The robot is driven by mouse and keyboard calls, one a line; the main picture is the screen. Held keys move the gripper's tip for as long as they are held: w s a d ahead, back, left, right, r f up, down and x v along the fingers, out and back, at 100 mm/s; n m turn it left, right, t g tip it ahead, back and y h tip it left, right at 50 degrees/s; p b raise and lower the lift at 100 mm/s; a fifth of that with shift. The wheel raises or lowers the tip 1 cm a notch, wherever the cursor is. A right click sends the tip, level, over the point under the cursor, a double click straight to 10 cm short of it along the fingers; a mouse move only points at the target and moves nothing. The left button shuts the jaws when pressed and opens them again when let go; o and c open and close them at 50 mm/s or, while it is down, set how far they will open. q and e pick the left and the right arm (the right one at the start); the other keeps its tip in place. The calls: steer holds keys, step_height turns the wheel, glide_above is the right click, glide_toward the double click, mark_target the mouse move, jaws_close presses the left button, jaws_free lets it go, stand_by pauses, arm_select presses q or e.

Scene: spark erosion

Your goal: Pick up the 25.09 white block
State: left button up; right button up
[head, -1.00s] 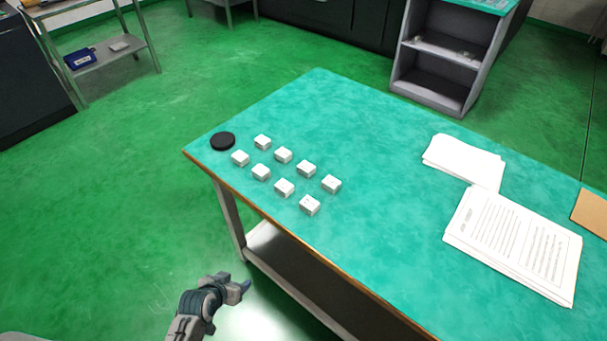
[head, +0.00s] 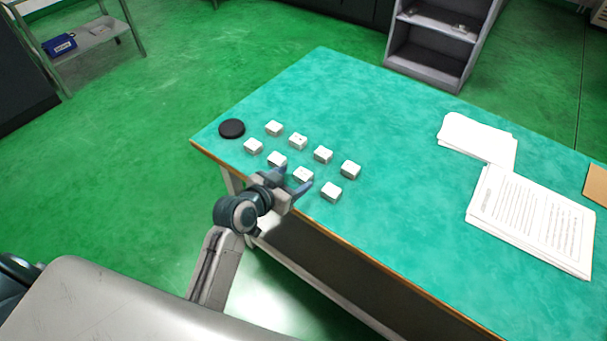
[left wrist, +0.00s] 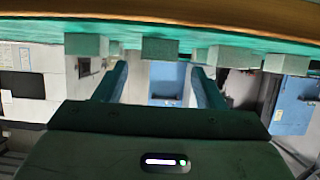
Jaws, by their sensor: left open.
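Several small white blocks stand in two rows on the green table (head: 400,215), among them a front-row block (head: 303,174) and the front row's right-end block (head: 331,191). I cannot read any number on them, so I cannot tell which is 25.09. My left gripper (head: 292,179) is open and empty at the table's near edge, its fingers pointing at the front row. In the left wrist view, which looks upside down, one block (left wrist: 160,49) lies roughly in line with the gap between the fingers (left wrist: 160,68). My right gripper is not in view.
A black round disc (head: 231,128) lies by the table's left corner. Stacked papers (head: 478,138) and a printed document (head: 535,220) lie on the right. The table between blocks and papers is clear. A grey shelf unit (head: 436,50) stands behind.

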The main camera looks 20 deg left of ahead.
mark_target(304, 172)
arm_select(q)
steer(key=shift+w+d+f, duration=0.1)
steer(key=shift+w+d, duration=0.1)
steer(key=shift+w, duration=0.2)
steer(key=p+x, duration=0.1)
steer(key=x, duration=0.2)
steer(key=shift+w+d+f, duration=0.15)
steer(key=shift+w, duration=0.05)
steer(key=shift+w+d+f, duration=0.1)
steer(key=shift+w+f, duration=0.15)
steer(key=shift+w, duration=0.05)
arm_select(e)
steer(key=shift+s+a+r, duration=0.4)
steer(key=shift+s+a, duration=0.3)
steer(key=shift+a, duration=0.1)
arm_select(q)
steer(key=shift+c, duration=0.2)
steer(key=c, duration=1.1)
steer(key=shift+c, duration=0.3)
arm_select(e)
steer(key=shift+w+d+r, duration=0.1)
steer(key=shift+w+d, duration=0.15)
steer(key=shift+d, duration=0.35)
arm_select(q)
steer(key=shift+r, duration=0.15)
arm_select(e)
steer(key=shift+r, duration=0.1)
